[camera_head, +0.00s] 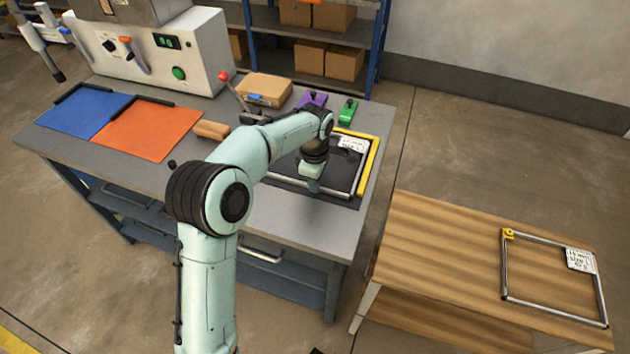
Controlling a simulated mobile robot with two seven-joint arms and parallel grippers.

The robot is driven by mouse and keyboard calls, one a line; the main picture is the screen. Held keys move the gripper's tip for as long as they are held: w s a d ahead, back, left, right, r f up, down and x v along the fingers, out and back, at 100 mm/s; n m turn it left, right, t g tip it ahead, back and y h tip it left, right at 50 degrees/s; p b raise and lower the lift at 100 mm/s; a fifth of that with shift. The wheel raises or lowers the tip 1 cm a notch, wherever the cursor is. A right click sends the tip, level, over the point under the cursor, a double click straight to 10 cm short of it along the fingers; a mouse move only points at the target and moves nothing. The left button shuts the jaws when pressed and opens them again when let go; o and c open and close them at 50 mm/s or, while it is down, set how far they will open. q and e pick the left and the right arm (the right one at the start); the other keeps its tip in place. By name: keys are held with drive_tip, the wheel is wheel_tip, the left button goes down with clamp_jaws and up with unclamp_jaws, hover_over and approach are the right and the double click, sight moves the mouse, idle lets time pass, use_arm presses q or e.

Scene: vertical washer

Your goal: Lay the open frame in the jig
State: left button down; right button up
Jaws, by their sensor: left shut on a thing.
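A thin silver frame (353,190) with a white label (352,144) is at the jig on the grey workbench. The jig has a dark bed and a yellow rail (369,165) along its right and far sides. My left gripper (313,186) points down at the frame's near side and is shut on the frame. My arm hides the frame's left and far-left parts. I cannot tell whether the frame rests fully on the bed. A second silver frame (549,304), with a label and a yellow corner piece, lies on the wooden table. My right gripper is out of view.
The grey workbench (300,222) holds blue (82,110) and orange (148,128) mats, a tan box (265,90), purple (313,99) and green (348,111) clamps, and a white machine (145,55). The wooden table (440,260) stands right, across a gap.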

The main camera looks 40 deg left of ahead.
use_arm(q)
drive_tip(key=shift+w+a+p, duration=0.1)
drive_tip(key=shift+w+p, duration=0.2)
drive_tip(key=shift+p, duration=0.1)
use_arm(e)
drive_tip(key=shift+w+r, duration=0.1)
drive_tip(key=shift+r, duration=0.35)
use_arm(q)
drive_tip(key=c, duration=1.2)
unclamp_jaws()
drive_tip(key=shift+r+p, duration=1.6)
drive_tip(key=shift+r, duration=0.6)
wheel_tip(320, 180, up, 4)
drive_tip(key=shift+f+p, duration=0.2)
drive_tip(key=shift+p, duration=0.95)
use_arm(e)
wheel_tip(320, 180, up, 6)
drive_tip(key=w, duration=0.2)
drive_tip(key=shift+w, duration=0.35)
